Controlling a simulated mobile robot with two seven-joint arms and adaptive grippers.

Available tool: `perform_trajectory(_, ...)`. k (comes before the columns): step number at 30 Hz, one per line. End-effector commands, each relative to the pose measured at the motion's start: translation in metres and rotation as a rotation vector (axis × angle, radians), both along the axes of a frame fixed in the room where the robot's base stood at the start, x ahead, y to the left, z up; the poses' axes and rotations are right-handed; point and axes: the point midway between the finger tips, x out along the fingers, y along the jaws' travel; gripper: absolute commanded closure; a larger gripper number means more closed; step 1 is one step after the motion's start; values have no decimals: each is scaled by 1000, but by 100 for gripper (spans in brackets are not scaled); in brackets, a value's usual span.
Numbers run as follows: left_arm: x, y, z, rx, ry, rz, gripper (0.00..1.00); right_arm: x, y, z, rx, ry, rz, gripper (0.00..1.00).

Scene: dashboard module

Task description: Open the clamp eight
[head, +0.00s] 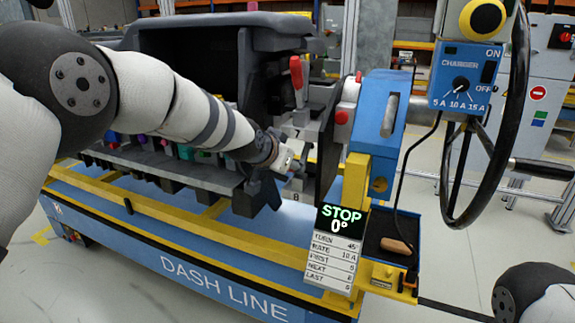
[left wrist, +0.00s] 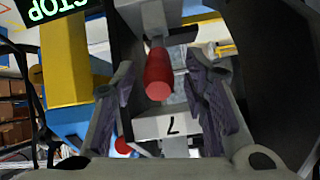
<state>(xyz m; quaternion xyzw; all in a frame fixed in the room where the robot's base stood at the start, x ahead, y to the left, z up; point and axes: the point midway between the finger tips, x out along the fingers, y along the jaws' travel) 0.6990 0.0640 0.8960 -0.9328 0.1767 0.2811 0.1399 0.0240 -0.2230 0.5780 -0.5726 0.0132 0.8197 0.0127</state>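In the left wrist view a red clamp handle (left wrist: 158,78) points between the two fingers of my left gripper (left wrist: 160,100). The gripper is open, with a gap on each side of the handle. A white plate marked 7 (left wrist: 165,127) shows just below the handle in that view. In the head view my left gripper (head: 285,162) is at the right end of the dark dashboard module, between the label 7 (head: 297,135) and the label 8 (head: 296,197). It hides most of the clamp by the 8. Another red clamp handle (head: 297,72) stands upright above the 7. My right gripper is out of view.
A blue and yellow frame (head: 180,240) carries the dark module (head: 190,50). To the right are a sign (head: 340,219) reading STOP and 0°, a blue charger box (head: 465,78) and a large black handwheel (head: 500,150). Dark panels close in around my left gripper.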

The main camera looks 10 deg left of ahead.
Motion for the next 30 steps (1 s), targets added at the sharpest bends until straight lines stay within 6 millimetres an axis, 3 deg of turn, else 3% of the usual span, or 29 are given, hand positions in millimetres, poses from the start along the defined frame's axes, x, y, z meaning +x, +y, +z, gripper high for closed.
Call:
perform_trajectory(8, -5, 2, 2, 1, 4, -1, 60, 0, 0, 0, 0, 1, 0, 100)
perform_trajectory(21, -84, 27, 61, 0, 2, 0, 60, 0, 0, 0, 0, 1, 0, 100)
perform_trajectory(30, -94, 30, 68, 0, 3, 0, 60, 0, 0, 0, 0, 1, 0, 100)
